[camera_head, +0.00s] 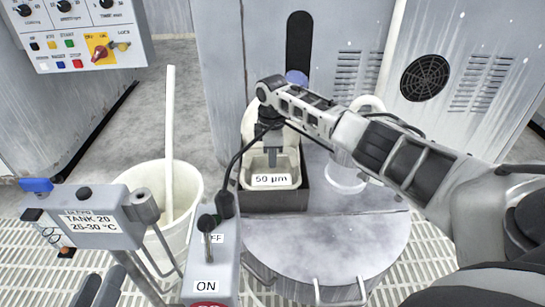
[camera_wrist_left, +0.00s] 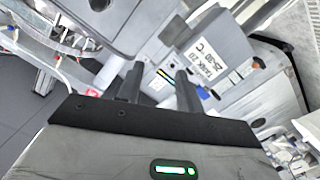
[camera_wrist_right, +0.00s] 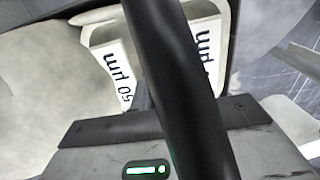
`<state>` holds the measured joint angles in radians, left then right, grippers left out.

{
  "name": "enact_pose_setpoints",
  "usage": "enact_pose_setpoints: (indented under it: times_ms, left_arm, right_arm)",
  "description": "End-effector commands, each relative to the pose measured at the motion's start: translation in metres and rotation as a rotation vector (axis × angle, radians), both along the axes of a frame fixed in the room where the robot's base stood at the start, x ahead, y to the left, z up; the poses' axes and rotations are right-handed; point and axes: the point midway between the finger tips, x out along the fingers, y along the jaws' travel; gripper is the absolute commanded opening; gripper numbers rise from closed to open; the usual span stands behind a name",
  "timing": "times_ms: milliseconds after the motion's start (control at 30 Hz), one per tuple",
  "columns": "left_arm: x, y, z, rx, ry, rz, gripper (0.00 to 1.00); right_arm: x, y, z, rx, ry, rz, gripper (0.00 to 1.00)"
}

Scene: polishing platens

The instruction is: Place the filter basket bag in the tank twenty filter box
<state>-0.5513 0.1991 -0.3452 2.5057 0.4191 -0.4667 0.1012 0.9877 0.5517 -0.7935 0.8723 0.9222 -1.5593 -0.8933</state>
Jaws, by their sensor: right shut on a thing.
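The filter basket bag (camera_head: 257,187) is cream, with a "50 µm" label, and sits within the dark-walled filter box (camera_head: 273,203) beside the round tank lid. How deep it sits is hard to tell. My right gripper (camera_head: 275,163) points down at the basket and is shut on it. The right wrist view shows the basket's cream rim (camera_wrist_right: 100,35) and two labels close up. A dark bar or cable hides much of the grip there. My left gripper (camera_wrist_left: 158,92) is open and empty; its fingers also show at the bottom left of the head view (camera_head: 97,290).
A "TANK 20" control box (camera_head: 95,215) and an ON/OFF switch box (camera_head: 210,265) stand at front left. A white bucket (camera_head: 150,185) with a rod is behind them. The round grey lid (camera_head: 330,245) has handles. Grey cabinets stand behind.

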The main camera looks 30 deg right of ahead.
Motion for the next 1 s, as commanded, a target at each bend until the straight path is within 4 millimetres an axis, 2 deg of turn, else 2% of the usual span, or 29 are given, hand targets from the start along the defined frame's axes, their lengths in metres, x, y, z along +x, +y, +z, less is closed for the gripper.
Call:
enact_pose_setpoints:
  times_ms: [133, 167, 200, 233, 567, 733, 833, 1000]
  left_arm:
    - [0.0, 0.0, 0.0, 0.001, -0.001, 0.0, 0.36]
    - [0.0, 0.0, 0.0, 0.001, -0.001, 0.0, 0.36]
    - [0.0, 0.0, 0.0, 0.001, 0.0, 0.001, 0.36]
    - [0.0, 0.0, 0.0, 0.001, 0.0, 0.001, 0.36]
    - [0.0, 0.0, 0.0, 0.003, -0.001, 0.001, 0.36]
    - [0.002, 0.002, 0.009, 0.043, -0.006, 0.01, 0.36]
    - [-0.001, 0.004, -0.006, 0.111, 0.029, 0.012, 0.36]
    - [-0.001, 0.008, -0.009, 0.188, 0.037, 0.019, 0.36]
  right_arm:
    - [0.0, 0.0, -0.002, 0.0, 0.0, -0.001, 0.0]
    - [0.0, 0.0, -0.002, -0.001, 0.001, -0.001, 0.22]
    - [0.0, 0.0, -0.002, -0.001, 0.001, -0.001, 0.33]
    - [0.0, 0.0, -0.002, -0.001, 0.001, -0.001, 0.35]
    - [0.0, -0.001, 0.002, -0.001, -0.001, 0.0, 0.35]
    - [0.0, -0.001, 0.029, -0.001, -0.002, 0.0, 0.35]
    - [0.001, -0.001, 0.053, -0.001, -0.003, -0.001, 0.35]
    - [0.001, 0.0, 0.088, 0.0, -0.002, 0.0, 0.35]
